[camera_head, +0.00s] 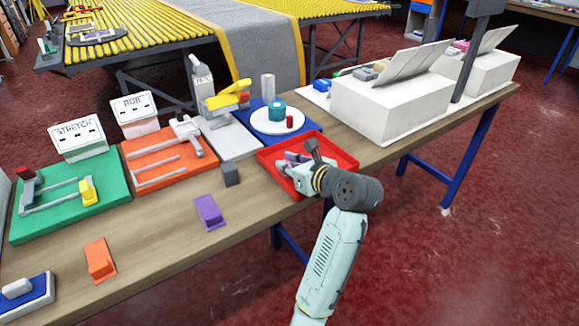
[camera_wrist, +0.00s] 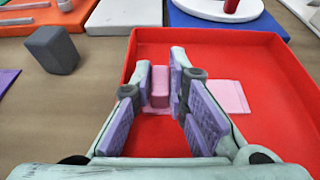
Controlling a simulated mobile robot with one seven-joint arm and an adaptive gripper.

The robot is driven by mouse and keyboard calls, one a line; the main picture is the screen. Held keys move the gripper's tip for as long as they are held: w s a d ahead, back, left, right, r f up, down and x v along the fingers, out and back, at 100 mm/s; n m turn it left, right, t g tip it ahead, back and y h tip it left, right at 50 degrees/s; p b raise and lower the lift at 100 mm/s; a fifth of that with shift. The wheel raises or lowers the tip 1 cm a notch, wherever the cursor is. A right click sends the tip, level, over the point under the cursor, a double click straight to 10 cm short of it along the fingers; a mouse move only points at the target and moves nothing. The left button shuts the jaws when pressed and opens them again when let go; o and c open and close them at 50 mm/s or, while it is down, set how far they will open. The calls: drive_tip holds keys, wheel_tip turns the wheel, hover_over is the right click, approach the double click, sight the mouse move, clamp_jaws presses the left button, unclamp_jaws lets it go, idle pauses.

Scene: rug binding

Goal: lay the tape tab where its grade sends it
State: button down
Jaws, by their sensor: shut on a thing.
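A pink tab with an upright block (camera_wrist: 160,88) sits between my fingertips in the wrist view. My gripper (camera_head: 298,165) is shut on it, low inside the red tray (camera_wrist: 285,88). A flat pink piece (camera_wrist: 228,97) lies on the tray floor to the right of my fingers. I cannot tell whether it joins the held block. The tray also shows in the head view (camera_head: 345,160). A purple tab (camera_head: 210,212) and an orange tab (camera_head: 100,260) lie apart on the table's front part.
A green STRETCH board (camera_head: 110,200), an orange board (camera_head: 143,150) with an RUB sign (camera_head: 134,108), and a white press (camera_head: 226,135) line the back. A dark grey block (camera_head: 231,174) stands left of the tray. White boxes (camera_head: 385,108) stand right. Bare wood (camera_head: 160,240) lies in front.

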drive_tip(key=shift+s+r, duration=0.15)
drive_tip(key=c, duration=1.8)
unclamp_jaws()
drive_tip(key=shift+c, duration=0.2)
drive_tip(key=b+v, duration=0.1)
drive_tip(key=v, duration=1.1)
